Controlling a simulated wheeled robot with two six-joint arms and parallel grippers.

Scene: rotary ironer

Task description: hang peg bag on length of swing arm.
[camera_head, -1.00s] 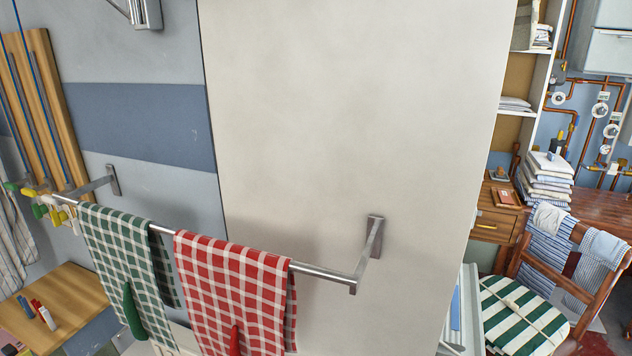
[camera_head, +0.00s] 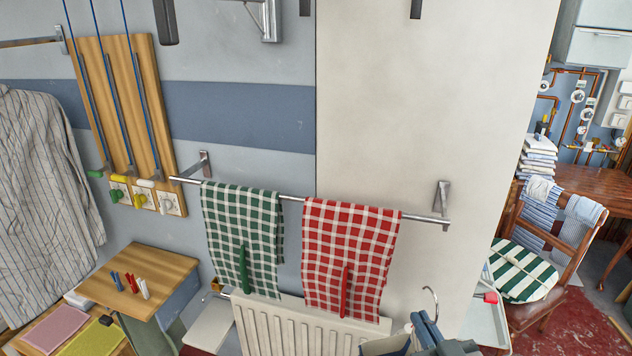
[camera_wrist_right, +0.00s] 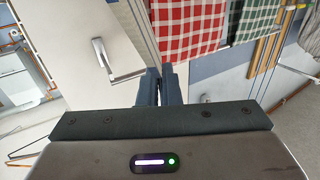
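My right gripper (camera_head: 432,332) is at the bottom of the head view, in front of the radiator's right end. In the right wrist view its fingers (camera_wrist_right: 158,80) are nearly together. A thin metal hook (camera_head: 431,299) stands up beside the fingers, and a beige and blue piece, seemingly the peg bag (camera_head: 380,347), is cut off by the bottom edge beside them. The bag's shape and the exact grip are hidden. A metal wall bracket with a thin rod, perhaps the swing arm (camera_head: 268,20), is cut off at the top. My left gripper is not in view.
A wall rail (camera_head: 290,198) carries a green checked towel (camera_head: 240,225) and a red checked towel (camera_head: 350,245). Below is a white radiator (camera_head: 290,325). A wooden shelf with pegs (camera_head: 150,265) is at left. A striped cushioned chair (camera_head: 520,270) stands right.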

